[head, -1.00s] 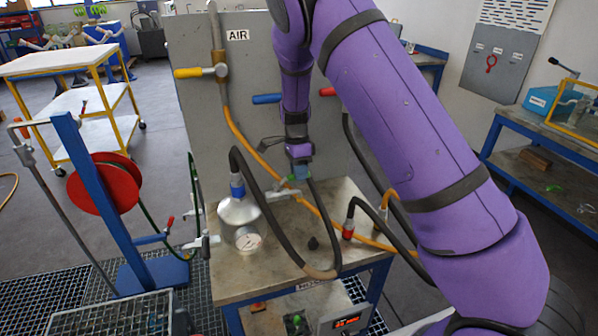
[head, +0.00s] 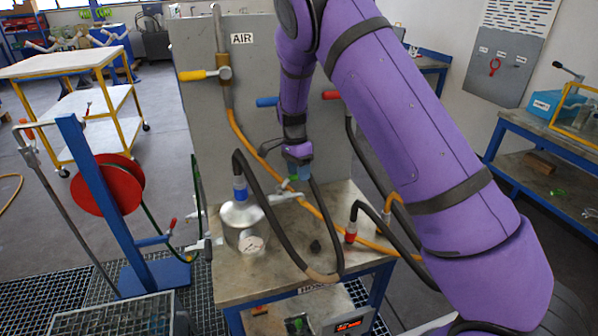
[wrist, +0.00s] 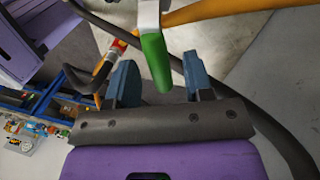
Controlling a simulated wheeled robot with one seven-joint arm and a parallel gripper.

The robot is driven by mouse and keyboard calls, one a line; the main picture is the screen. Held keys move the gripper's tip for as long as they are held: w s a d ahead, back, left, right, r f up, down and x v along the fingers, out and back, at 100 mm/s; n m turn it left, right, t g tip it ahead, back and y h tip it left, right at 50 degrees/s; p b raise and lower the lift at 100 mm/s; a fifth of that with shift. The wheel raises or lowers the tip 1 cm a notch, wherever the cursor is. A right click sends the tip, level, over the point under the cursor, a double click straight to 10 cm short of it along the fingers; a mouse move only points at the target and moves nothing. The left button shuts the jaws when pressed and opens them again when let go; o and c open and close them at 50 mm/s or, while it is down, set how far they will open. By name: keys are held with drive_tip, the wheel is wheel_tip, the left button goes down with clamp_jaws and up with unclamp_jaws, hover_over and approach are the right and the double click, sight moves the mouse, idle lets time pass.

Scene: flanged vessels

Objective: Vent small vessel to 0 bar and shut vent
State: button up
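The small silver vessel (head: 241,218) stands upright on the bench, with a blue collar and dark hose on top. Its white dial gauge (head: 252,244) faces me, too small to read. A green-ended lever (head: 288,185) shows behind and to the right of the vessel, partly hidden by hoses and my gripper. My gripper (head: 299,171) points down over it. In the wrist view, the green handle (wrist: 156,62) lies between the two blue, spread fingers of my gripper (wrist: 159,78), with gaps on both sides. The fingers look open and apart from it.
The grey AIR panel (head: 200,120) stands behind, with yellow (head: 197,75), blue (head: 266,101) and red (head: 331,95) handles. An orange hose (head: 246,146) and dark hoses cross near my gripper. A red reel (head: 108,185) stands left.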

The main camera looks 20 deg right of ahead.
drive_tip(key=shift+r, duration=0.1)
wheel_tip(320, 180, up, 7)
drive_tip(key=w, duration=0.1)
drive_tip(key=shift+w+a, duration=0.2)
drive_tip(key=shift+r, duration=0.1)
